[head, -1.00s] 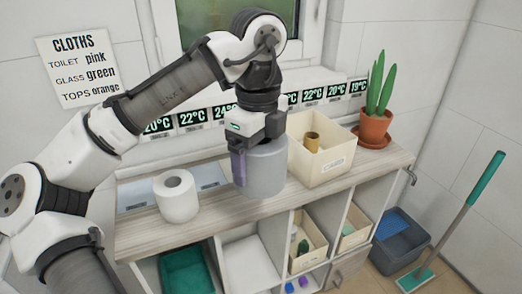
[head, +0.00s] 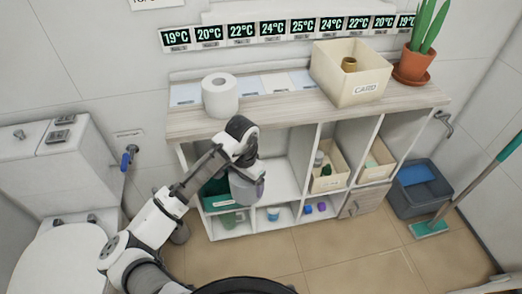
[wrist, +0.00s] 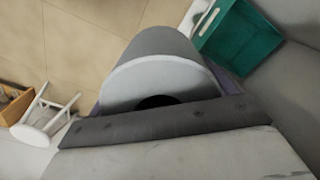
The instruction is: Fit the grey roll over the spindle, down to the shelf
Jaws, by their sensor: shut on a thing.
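My gripper (head: 245,172) is shut on the grey roll (head: 247,190) and holds it in front of the lower open compartments of the shelf unit. In the wrist view the roll (wrist: 155,75) fills the middle, with its dark centre hole partly hidden by my gripper (wrist: 165,118). The roll looks tilted in the head view. The white shelf (head: 278,180) shows to the right of the roll. I cannot make out the spindle; the arm and roll hide part of the compartment.
A teal bin (head: 212,188) sits close to the left of the roll and also shows in the wrist view (wrist: 240,42). A white toilet roll (head: 220,95) and a cream box (head: 350,75) stand on the top. Upright dividers (head: 312,165) bound the compartments. A toilet stands at the left.

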